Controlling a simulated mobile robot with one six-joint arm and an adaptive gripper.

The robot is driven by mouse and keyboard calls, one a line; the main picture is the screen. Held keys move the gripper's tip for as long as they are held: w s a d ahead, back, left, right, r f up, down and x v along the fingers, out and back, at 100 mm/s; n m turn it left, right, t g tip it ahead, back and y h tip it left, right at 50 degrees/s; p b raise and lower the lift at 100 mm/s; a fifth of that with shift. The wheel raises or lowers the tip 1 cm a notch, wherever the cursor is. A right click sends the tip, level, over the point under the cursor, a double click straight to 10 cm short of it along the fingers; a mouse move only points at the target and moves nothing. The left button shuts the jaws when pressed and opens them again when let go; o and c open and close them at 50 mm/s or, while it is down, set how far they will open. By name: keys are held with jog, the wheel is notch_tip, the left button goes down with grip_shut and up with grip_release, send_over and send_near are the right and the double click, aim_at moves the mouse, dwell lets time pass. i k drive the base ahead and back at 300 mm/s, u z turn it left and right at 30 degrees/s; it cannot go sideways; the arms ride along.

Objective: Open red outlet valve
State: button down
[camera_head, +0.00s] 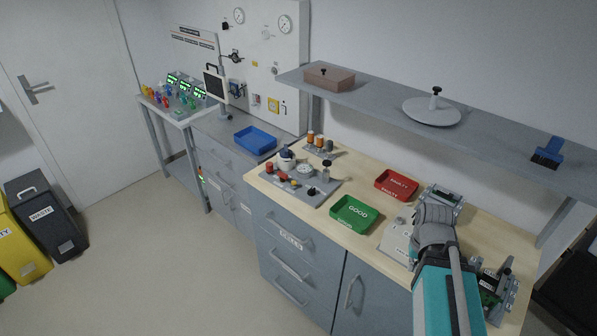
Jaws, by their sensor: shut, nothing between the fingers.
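A grey board (322,199) with small fittings lies on the left part of the wooden bench. A red knob (269,168) stands at its left edge, with a smaller red part (283,177) beside it. Which of these is the outlet valve, and how far it is turned, is too small to tell. A white round gauge (305,170) and black knobs (312,191) are on the same board. My gripper (435,212) is at the end of my arm over the right part of the bench, well to the right of the board. It is shut and empty; its fingertips are hard to make out.
A green GOOD tray (353,229) and a red FAULTY tray (412,193) lie between the board and my arm. A grey shelf (380,98) overhangs the bench's back. A blue tray (255,148) sits on the left counter. Open floor (190,270) lies front left.

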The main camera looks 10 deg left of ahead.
aim_at(284, 175)
jog(key=z, duration=0.5)
jog(key=k, duration=1.15)
jog(key=u, duration=1.15)
jog(key=i, duration=0.9)
jog(key=z, duration=0.05)
